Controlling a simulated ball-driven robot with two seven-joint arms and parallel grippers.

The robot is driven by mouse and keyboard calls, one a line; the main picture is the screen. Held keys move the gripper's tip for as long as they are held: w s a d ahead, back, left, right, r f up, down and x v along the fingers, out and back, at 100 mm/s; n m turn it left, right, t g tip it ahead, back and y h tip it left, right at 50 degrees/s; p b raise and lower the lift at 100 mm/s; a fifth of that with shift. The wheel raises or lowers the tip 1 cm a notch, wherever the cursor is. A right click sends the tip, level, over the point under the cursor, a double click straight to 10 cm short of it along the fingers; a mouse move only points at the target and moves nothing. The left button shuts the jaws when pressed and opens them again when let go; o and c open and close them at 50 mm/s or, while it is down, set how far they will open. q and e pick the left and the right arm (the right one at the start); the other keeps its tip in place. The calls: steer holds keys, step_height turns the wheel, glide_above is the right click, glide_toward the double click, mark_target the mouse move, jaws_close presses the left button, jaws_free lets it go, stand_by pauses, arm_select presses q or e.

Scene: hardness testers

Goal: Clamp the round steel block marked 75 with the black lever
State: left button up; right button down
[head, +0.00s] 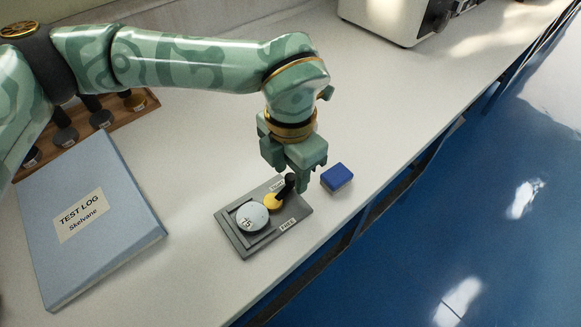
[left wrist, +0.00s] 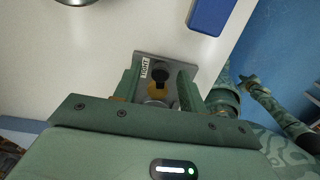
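The round steel block (head: 252,217) marked 75 lies in the grey clamp fixture (head: 233,238), beside a yellow hub (head: 272,203). The black lever (head: 289,184) rises from the hub and leans toward the back right, near the TIGHT label. The FREE label is at the front right edge. My left gripper (head: 303,181) points down at the lever. In the left wrist view its fingers (left wrist: 160,88) are apart, with the lever knob (left wrist: 160,76) between them; I cannot see contact. My right arm seems to show small at the right there, its gripper unclear.
A blue block (head: 337,176) lies just right of the fixture, close to my left gripper. A TEST LOG binder (head: 120,207) lies at the left, with a wooden rack (head: 135,110) behind it. A machine (head: 385,18) stands at the back. The bench edge is right.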

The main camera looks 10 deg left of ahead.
mark_target(291, 176)
arm_select(q)
steer(key=shift+r, duration=0.3)
step_height(291, 176, up, 6)
steer(key=p, duration=0.2)
steer(key=shift+f+p, duration=0.2)
steer(key=shift+p, duration=0.1)
step_height(291, 176, up, 10)
steer(key=p, duration=0.3)
arm_select(e)
steer(key=shift+t, duration=0.4)
steer(key=r, duration=0.1)
steer(key=w+r, duration=0.1)
steer(key=r, duration=0.1)
steer(key=w+r, duration=0.1)
steer(key=shift+a+r, duration=0.25)
steer(key=shift+r, duration=0.1)
arm_select(q)
steer(key=shift+d, duration=0.1)
